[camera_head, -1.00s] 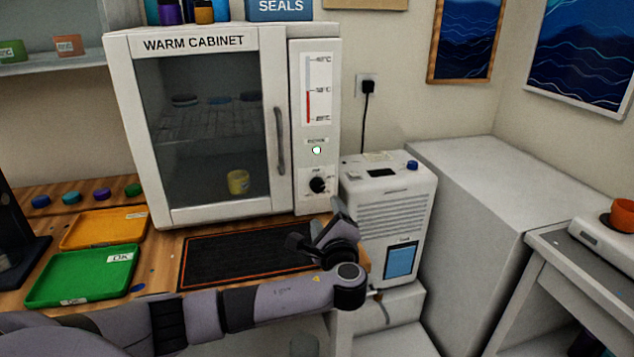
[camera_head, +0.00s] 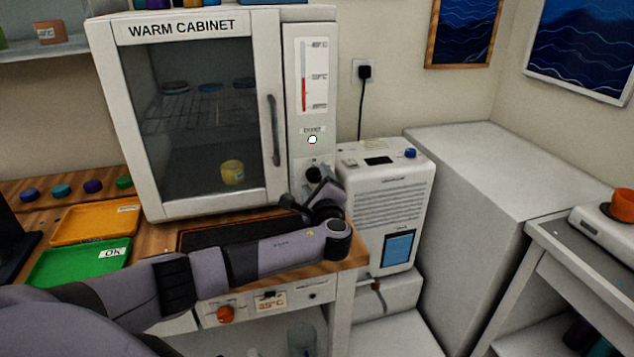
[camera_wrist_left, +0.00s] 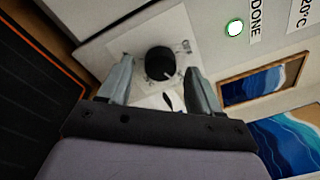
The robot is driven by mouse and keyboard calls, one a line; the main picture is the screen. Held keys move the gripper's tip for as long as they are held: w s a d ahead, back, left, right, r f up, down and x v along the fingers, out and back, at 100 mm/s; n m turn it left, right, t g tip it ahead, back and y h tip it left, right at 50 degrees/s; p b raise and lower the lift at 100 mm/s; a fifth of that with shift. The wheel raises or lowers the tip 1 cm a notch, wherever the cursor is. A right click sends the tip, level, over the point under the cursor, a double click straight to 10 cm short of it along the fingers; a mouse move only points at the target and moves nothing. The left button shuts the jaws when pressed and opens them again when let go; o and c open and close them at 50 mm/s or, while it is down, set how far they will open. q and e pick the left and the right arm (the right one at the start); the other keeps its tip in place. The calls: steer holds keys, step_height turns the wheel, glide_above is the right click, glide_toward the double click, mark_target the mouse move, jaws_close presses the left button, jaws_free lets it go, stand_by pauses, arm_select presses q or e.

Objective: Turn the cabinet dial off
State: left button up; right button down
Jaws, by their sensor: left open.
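The warm cabinet (camera_head: 185,25) stands at the back of the wooden bench with its glass door closed. Its black dial (camera_head: 312,174) is low on the white right-hand panel, under a small white indicator light (camera_head: 312,140). My left gripper (camera_head: 318,180) is just in front of the dial and partly hides it. In the left wrist view the dial (camera_wrist_left: 160,63) sits between the tips of the two open fingers, and my gripper (camera_wrist_left: 157,78) is not closed on it. A light pointer mark shows on the dial; its setting is too small to read. My right gripper is not in view.
A dark mat (camera_head: 215,234) lies before the cabinet, with an orange tray (camera_head: 92,226) and a green tray (camera_head: 60,268) to its left. A white machine (camera_head: 388,205) stands close right of the cabinet. The cabinet's door handle (camera_head: 274,130) sticks out left of the panel.

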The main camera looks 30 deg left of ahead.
arm_select(q)
steer(key=shift+w+a, duration=0.1)
steer(key=shift+a, duration=0.05)
steer(key=c, duration=1)
steer(key=shift+c, duration=0.2)
